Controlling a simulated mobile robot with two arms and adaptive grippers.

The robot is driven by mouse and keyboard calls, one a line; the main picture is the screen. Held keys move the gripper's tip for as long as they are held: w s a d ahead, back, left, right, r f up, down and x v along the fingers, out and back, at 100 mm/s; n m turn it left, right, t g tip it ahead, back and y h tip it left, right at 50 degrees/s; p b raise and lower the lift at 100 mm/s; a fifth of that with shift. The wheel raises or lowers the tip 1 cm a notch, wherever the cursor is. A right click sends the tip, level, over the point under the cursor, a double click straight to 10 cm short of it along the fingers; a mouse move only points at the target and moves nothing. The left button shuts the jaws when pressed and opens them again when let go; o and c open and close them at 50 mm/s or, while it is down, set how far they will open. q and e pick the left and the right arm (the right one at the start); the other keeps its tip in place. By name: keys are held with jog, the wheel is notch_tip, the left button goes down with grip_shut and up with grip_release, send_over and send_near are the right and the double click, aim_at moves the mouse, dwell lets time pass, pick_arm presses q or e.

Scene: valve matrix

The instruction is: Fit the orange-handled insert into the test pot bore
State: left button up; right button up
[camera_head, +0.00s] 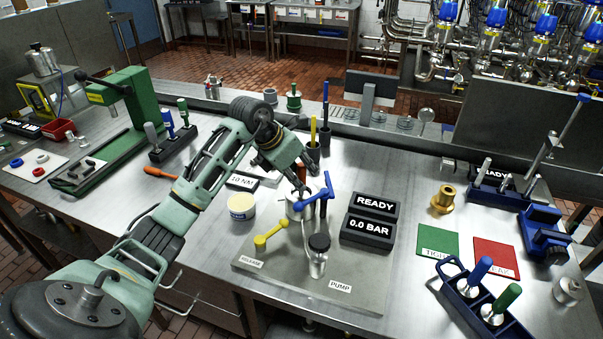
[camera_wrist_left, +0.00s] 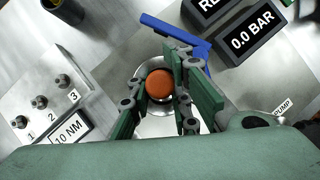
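The orange handle of the insert (camera_wrist_left: 160,84) shows as a round knob in the left wrist view, and in the head view as a small orange patch (camera_head: 301,172). My left gripper (camera_head: 300,174) points down around it, with fingers on both sides in the left wrist view (camera_wrist_left: 155,92). Whether the fingers press on the handle is not clear. The metal test pot (camera_head: 293,208) is directly below, its silver rim (camera_wrist_left: 148,127) around the knob in the wrist view. The bore and lower insert are hidden, so the depth of fit cannot be told. My right gripper is not in view.
A blue lever (camera_head: 316,196) stands close beside the pot and the fingers. A yellow valve handle (camera_head: 270,236), a black-capped cylinder (camera_head: 319,246) and READY and 0.0 BAR displays (camera_head: 371,219) surround it. A cream tub (camera_head: 241,207) and the 10 NM block (camera_wrist_left: 50,105) lie left.

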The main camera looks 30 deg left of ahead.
pick_arm(q)
jog(key=o, duration=0.5)
jog(key=shift+c, duration=0.2)
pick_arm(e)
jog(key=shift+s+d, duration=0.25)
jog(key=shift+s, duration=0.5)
